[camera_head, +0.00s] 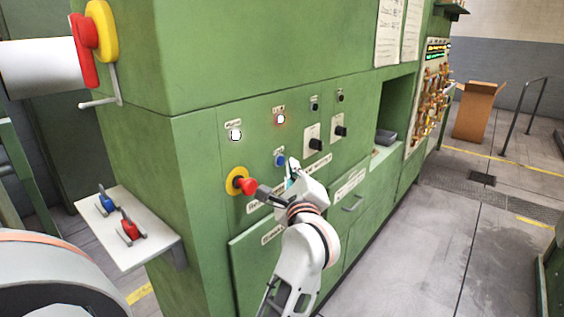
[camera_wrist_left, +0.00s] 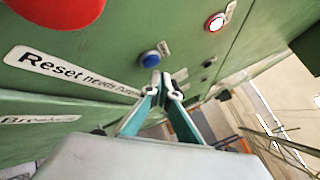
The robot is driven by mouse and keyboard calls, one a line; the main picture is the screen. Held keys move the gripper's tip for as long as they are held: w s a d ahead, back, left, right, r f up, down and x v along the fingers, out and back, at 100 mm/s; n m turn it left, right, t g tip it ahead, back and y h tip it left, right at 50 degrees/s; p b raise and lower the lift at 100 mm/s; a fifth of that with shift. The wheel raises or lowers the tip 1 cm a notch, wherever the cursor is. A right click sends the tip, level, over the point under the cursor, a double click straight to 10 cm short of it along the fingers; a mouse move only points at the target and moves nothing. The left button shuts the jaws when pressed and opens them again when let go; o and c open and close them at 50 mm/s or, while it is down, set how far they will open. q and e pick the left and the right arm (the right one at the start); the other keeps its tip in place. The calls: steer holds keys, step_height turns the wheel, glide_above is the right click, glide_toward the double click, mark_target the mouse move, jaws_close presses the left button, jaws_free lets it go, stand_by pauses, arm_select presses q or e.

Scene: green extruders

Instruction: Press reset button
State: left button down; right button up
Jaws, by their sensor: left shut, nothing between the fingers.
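The blue button (camera_head: 280,160) sits on the green machine's front panel, right of and above the red mushroom button. It also shows in the left wrist view (camera_wrist_left: 149,59), close beyond my fingertips. A label starting with "Reset" (camera_wrist_left: 70,75) is on the panel below it. My left gripper (camera_head: 292,169) is shut and empty, its fingertips just right of and below the blue button in the head view. The left wrist view shows the closed tips (camera_wrist_left: 164,84) near the button; I cannot tell whether they touch it. My right gripper is not in view.
The red mushroom button (camera_head: 249,186) on a yellow base protrudes left of my gripper. A lit white button (camera_head: 235,135), a lit red button (camera_head: 280,119) and black knobs (camera_head: 316,144) are above. A shelf (camera_head: 150,243) with small levers juts out at left.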

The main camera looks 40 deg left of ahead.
arm_select(q)
steer(key=shift+a, duration=0.1)
steer(key=shift+a, duration=0.4)
stand_by(0.3)
steer(key=shift+w+a, duration=0.1)
steer(key=shift+a, duration=0.25)
stand_by(0.6)
steer(key=shift+d, duration=0.1)
steer(key=shift+d+b, duration=0.4)
steer(key=shift+d, duration=0.3)
